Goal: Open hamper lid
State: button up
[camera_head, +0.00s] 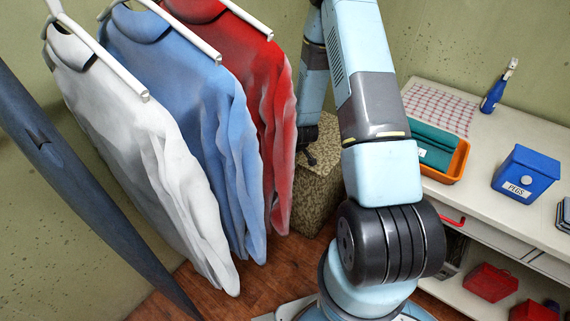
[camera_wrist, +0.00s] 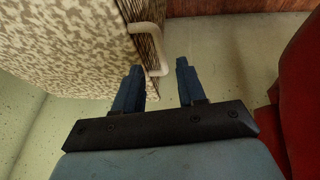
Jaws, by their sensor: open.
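The hamper (camera_head: 318,190) is a beige-and-dark speckled box on the floor between the hanging shirts and the table, partly hidden by my arm. Its speckled surface (camera_wrist: 75,45) fills the upper left of the wrist view. A pale bracket-shaped handle (camera_wrist: 162,50) sticks out from its ribbed edge. My gripper (camera_wrist: 158,75) is open, its two blue fingers pointing at the hamper. The handle's lower end reaches between the fingertips, close to the left finger; I cannot tell whether they touch. In the head view my gripper (camera_head: 307,153) shows small and dark at the hamper's top. The lid looks shut.
White, blue (camera_head: 190,105) and red (camera_head: 250,95) shirts hang left of the hamper. On the right, a white table (camera_head: 480,165) bears an orange tray (camera_head: 455,165), a blue box (camera_head: 525,173) and a spray bottle (camera_head: 497,90). Red cloth (camera_wrist: 300,100) shows at the wrist view's right edge.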

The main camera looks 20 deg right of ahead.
jog(key=shift+x, duration=3.3)
grip_shut()
